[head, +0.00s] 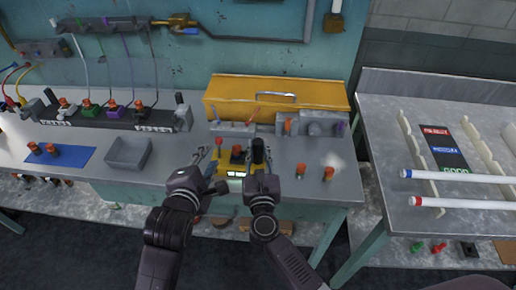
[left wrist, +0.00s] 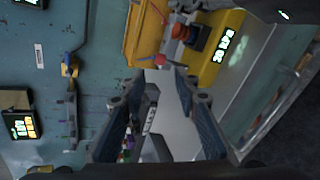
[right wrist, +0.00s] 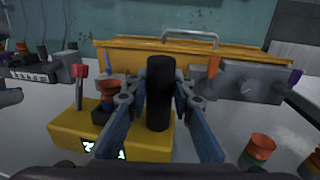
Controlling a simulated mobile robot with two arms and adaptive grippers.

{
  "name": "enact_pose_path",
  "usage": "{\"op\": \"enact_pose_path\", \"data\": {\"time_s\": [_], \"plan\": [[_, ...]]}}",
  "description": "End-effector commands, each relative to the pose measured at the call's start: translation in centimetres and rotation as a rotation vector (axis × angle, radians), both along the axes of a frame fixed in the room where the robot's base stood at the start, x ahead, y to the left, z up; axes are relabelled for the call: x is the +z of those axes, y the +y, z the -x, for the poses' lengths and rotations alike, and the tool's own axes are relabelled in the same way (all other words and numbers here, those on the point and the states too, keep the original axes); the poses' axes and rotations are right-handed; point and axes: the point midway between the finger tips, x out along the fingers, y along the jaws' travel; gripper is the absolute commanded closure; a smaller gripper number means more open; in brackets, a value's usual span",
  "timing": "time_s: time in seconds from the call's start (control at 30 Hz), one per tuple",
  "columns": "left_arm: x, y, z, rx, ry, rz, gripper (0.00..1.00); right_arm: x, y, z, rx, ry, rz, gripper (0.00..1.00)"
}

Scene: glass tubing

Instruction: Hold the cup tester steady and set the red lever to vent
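The yellow cup tester (head: 231,172) stands near the bench's front edge, with a lit display on its front. Its red lever (head: 219,146) rises at the left end; it also shows in the right wrist view (right wrist: 79,84). A dark cup with an orange top (head: 237,153) sits mid-tester. A black upright post (right wrist: 160,92) stands at the right end. My right gripper (right wrist: 160,100) is open with its fingers on either side of the post; contact is unclear. My left gripper (left wrist: 155,95) is open and empty, left of the lever, whose red knob (left wrist: 160,60) lies beyond its fingertips.
A yellow toolbox (head: 270,97) lies behind the tester. Small orange-topped parts (head: 300,170) stand to its right. A grey tray (head: 128,153) and a blue mat (head: 60,155) lie to the left. A second table (head: 385,180) with white tubes is at right.

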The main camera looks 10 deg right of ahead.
Motion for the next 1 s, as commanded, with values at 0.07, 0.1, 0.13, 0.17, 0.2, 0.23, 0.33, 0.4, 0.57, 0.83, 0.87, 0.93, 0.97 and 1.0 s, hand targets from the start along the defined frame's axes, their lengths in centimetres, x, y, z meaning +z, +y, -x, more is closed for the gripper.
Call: {"op": "enact_pose_path", "data": {"time_s": [0.07, 0.1, 0.13, 0.17, 0.2, 0.23, 0.33, 0.4, 0.57, 0.83, 0.87, 0.93, 0.97, 1.0], "plan": [[0.0, 0.0, 0.0, 0.0, 0.0, 0.0, 0.71, 0.0, 0.0, 0.0, 0.0, 0.0, 0.0, 0.9], [0.0, 0.0, 0.0, 0.0, 0.0, 0.0, 0.71, 0.0, 0.0, 0.0, 0.001, 0.0, 0.001, 0.94], [0.0, 0.0, 0.0, 0.0, 0.0, 0.0, 0.71, 0.0, 0.0, 0.0, 0.001, 0.0, 0.001, 0.98], [0.0, 0.0, 0.0, 0.0, 0.0, 0.0, 0.71, 0.0, 0.0, 0.0, 0.001, 0.0, 0.001, 1.0], [0.0, 0.0, 0.0, 0.0, 0.0, 0.0, 0.71, 0.0, 0.0, 0.0, 0.001, 0.0, 0.001, 1.0], [0.0, 0.0, 0.0, 0.0, 0.0, 0.0, 0.71, 0.0, 0.0, 0.0, 0.001, 0.0, 0.001, 1.0], [0.0, 0.0, 0.0, 0.0, 0.0, 0.0, 0.71, 0.0, 0.0, 0.0, 0.001, 0.0, 0.001, 1.0], [0.0, 0.0, 0.0, -0.002, 0.0, -0.001, 0.79, 0.0, 0.0, 0.0, 0.001, 0.0, 0.001, 1.0], [-1.1, 0.1, -0.5, -0.041, 0.017, -0.026, 0.96, 0.0, 0.0, 0.0, 0.001, 0.0, 0.001, 1.0], [-4.6, 1.6, -2.9, -0.246, 0.073, -0.114, 1.0, 0.0, 0.0, 0.0, 0.0, 0.0, 0.001, 1.0], [-4.9, 1.9, -3.1, -0.27, 0.077, -0.12, 1.0, 0.0, 0.0, 0.0, 0.0, 0.0, 0.001, 1.0], [-5.2, 2.8, -3.9, -0.324, 0.077, -0.131, 1.0, 0.0, 0.0, 0.0, 0.0, 0.0, 0.001, 1.0], [-5.2, 3.2, -4.2, -0.346, 0.075, -0.135, 1.0, 0.0, 0.0, 0.0, 0.0, 0.0, 0.001, 1.0], [-5.2, 3.7, -4.6, -0.374, 0.071, -0.137, 1.0, 0.0, 0.0, 0.0, 0.0, -0.001, 0.001, 1.0]]}}
